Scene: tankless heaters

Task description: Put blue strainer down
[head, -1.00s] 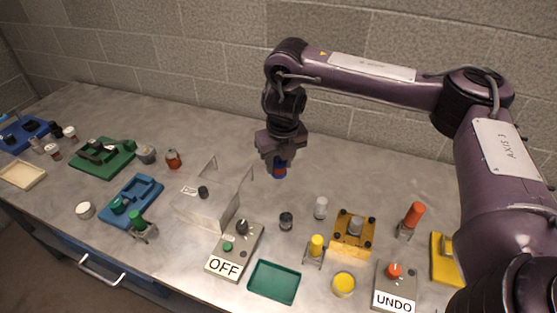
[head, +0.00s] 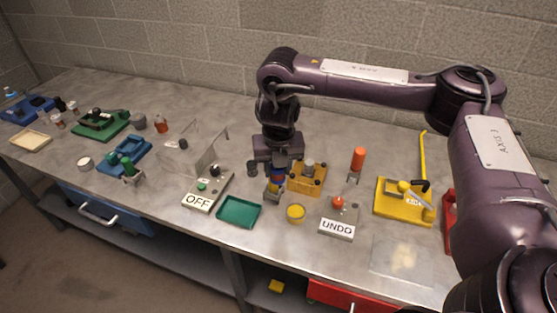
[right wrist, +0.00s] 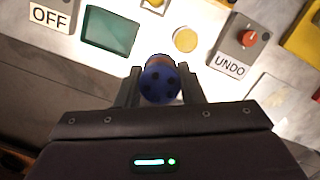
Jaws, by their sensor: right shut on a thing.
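My right gripper (head: 275,172) points down over the front middle of the bench and is shut on the blue strainer (head: 277,181). In the right wrist view, the blue strainer (right wrist: 160,86) shows as a round blue end with dark holes between the two fingers (right wrist: 160,92). A brownish-orange part shows just beyond it. In the head view the strainer overlaps a small stand with a yellow part (head: 273,191); I cannot tell whether they touch. My left gripper is not in view.
A green tray (head: 239,212), the OFF box (head: 205,193), a yellow-topped jar (head: 295,213) and the UNDO box (head: 340,219) stand along the front. A yellow-orange block fixture (head: 307,178) is just right of the gripper. A dark jar (head: 253,167) is at its left.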

